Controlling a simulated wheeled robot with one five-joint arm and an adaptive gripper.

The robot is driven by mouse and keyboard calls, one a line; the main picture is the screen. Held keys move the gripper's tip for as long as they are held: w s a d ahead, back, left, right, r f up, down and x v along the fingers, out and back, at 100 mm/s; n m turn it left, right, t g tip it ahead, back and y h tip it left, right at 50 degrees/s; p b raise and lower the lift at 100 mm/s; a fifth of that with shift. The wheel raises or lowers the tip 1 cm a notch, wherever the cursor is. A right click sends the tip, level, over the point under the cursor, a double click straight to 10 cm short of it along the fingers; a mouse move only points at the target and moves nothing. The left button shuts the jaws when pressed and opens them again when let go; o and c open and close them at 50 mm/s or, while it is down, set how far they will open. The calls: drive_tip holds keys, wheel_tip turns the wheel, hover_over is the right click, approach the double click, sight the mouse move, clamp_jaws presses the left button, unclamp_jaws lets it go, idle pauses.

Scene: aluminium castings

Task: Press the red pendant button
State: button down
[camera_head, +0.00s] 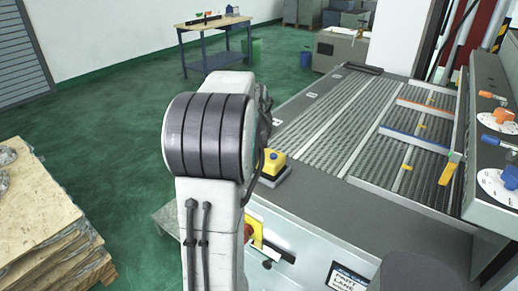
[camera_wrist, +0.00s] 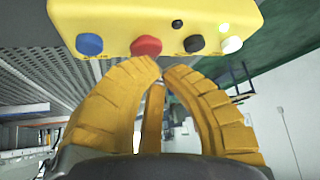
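The yellow pendant box (camera_wrist: 160,22) spans the top of the wrist view. Its face carries a blue button (camera_wrist: 89,44), the red button (camera_wrist: 146,46), a black button (camera_wrist: 194,43) and a white button (camera_wrist: 232,44). My gripper (camera_wrist: 164,68) has orange ribbed fingers whose tips come together just below the red button in the picture. The gripper looks shut and empty. I cannot tell whether a fingertip touches the red button. In the head view my arm hides the gripper.
A grey machine bed (camera_head: 345,125) with slatted strips lies to the right of my arm. A control panel with dials (camera_head: 497,183) stands far right, stacked boards (camera_head: 40,215) left.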

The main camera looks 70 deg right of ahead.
drive_tip(key=shift+f+b, duration=0.5)
idle(0.6)
drive_tip(key=shift+r, duration=0.2)
drive_tip(key=shift+r+p, duration=0.65)
drive_tip(key=shift+r, duration=0.05)
drive_tip(key=shift+r, duration=0.15)
drive_tip(key=shift+r+p, duration=1.9)
drive_tip(key=shift+r, duration=0.5)
